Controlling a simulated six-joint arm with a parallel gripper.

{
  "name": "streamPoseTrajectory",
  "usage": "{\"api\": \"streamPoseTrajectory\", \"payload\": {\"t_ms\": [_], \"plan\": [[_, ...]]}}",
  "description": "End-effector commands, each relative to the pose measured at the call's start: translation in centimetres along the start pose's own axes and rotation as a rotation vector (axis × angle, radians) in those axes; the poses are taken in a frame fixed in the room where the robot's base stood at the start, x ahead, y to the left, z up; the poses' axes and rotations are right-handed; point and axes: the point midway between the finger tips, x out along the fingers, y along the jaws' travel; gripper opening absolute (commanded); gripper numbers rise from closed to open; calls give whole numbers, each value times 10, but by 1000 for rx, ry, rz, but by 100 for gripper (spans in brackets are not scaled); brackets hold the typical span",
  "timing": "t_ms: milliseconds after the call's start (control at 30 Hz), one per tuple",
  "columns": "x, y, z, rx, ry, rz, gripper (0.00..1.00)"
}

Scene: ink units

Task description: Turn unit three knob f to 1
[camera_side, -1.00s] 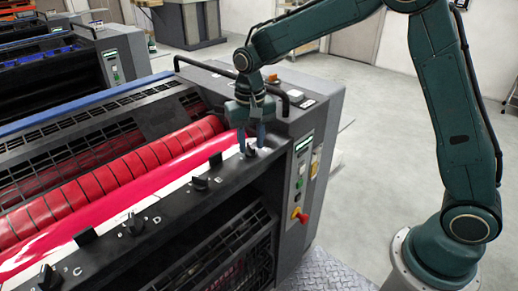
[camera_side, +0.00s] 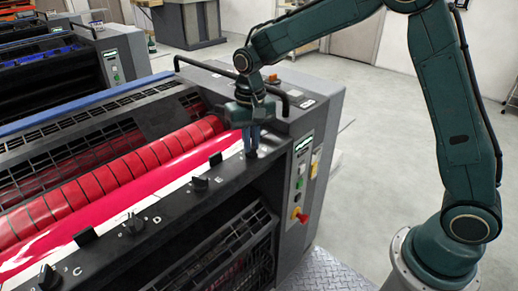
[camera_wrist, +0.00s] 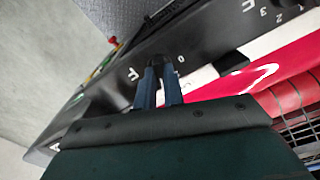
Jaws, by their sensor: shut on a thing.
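Knob f (camera_wrist: 156,65) is a small black knob on the black front rail of the press, at the rail's right end in the side view. In the wrist view an F is printed to its left and a 0 to its right. My gripper (camera_side: 251,151) is down at this knob, its two blue fingers shut on it; they also show in the wrist view (camera_wrist: 159,76). The fingers hide most of the knob, so its pointer direction cannot be told.
Knob E (camera_side: 200,184), knob D (camera_side: 133,223) and knob C (camera_side: 48,276) sit along the rail to the left. Black tabs stand between them. Red rollers (camera_side: 130,172) lie behind the rail. A control panel (camera_side: 298,180) with a red knob (camera_side: 299,214) is to the right.

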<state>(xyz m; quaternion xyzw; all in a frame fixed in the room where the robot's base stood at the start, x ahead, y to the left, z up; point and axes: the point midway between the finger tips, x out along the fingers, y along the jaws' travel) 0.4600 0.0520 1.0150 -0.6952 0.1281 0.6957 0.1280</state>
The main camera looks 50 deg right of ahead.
Motion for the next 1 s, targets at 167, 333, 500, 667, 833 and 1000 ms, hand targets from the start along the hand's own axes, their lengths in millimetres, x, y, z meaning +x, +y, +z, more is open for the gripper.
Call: {"api": "streamPoseTrajectory", "payload": {"t_ms": [167, 333, 500, 667, 833, 1000], "plan": [[-1, 0, 0, -101, 1, -1, 0], [-1, 0, 0, -234, 2, -1, 0], [-1, 0, 0, -388, 2, -1, 0], [-1, 0, 0, -529, 2, 0, 0], [-1, 0, 0, -656, 3, 0, 0], [-1, 0, -1, -744, 3, 0, 0]]}}
